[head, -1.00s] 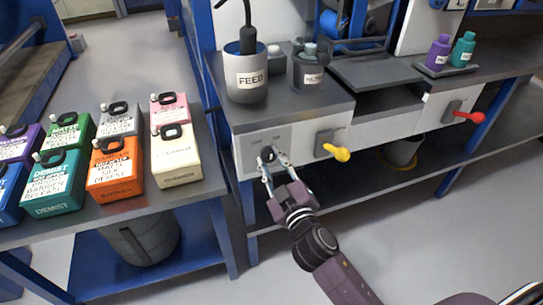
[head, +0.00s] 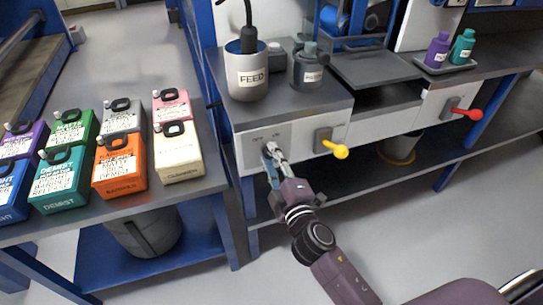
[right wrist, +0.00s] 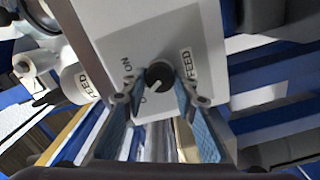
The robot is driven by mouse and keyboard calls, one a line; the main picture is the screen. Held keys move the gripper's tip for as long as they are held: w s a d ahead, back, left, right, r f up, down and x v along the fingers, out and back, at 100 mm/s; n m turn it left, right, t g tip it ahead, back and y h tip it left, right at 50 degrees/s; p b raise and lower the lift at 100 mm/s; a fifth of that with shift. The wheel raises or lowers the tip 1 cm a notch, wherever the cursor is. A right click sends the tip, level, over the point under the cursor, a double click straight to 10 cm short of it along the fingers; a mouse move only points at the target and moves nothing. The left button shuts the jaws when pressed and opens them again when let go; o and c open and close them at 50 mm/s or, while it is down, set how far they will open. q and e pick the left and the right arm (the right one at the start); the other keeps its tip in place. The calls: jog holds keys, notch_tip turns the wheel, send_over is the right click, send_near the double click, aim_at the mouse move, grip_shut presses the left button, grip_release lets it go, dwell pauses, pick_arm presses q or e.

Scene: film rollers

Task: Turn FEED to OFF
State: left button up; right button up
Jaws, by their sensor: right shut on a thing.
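The FEED knob (right wrist: 158,74) is a small dark round knob on a white panel (right wrist: 115,25), seen in the right wrist view. An ON label and a FEED label are beside it; another label is partly hidden by a finger. My right gripper (right wrist: 152,92) has a finger on each side of the knob and is shut on it. In the head view my right gripper (head: 275,150) is at the panel, below the OFF and ON marks, and its fingers cover most of the knob. I cannot tell which mark the knob points to. My left gripper is not in view.
A yellow-tipped lever (head: 340,151) is right of the gripper, and a red-tipped lever (head: 467,113) farther right. The FEED canister (head: 247,80) stands on the bench above. Several coloured cans, including an orange one (head: 118,172), stand on the left table.

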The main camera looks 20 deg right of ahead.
dwell(0.4)
jog(key=o, duration=1.2)
jog(key=shift+c, duration=0.2)
jog(key=shift+s+f, duration=0.1)
jog(key=shift+s, duration=0.3)
jog(key=s, duration=1.1)
jog(key=shift+d, duration=0.15)
jog(key=shift+d, duration=0.1)
